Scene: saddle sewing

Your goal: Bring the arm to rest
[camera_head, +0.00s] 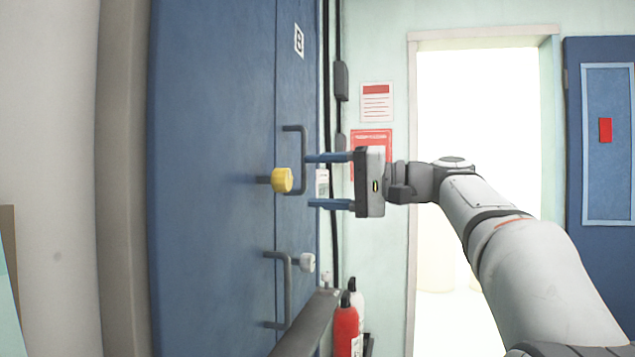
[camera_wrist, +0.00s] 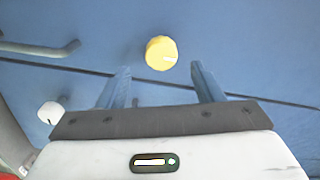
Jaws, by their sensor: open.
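My gripper (camera_head: 312,181) is open, with its two blue fingers pointing left toward a blue door (camera_head: 215,180). In the wrist view the gripper (camera_wrist: 160,85) has a wide gap between its fingers, and nothing is held there. A yellow knob (camera_head: 282,180) on the door lies just beyond the fingertips. In the wrist view the yellow knob (camera_wrist: 161,53) appears ahead of the gap, apart from both fingers. My arm reaches in from the lower right.
A red fire extinguisher (camera_head: 346,325) stands below. A bright open doorway (camera_head: 470,110) lies behind my arm, with another blue door (camera_head: 607,200) at the right.

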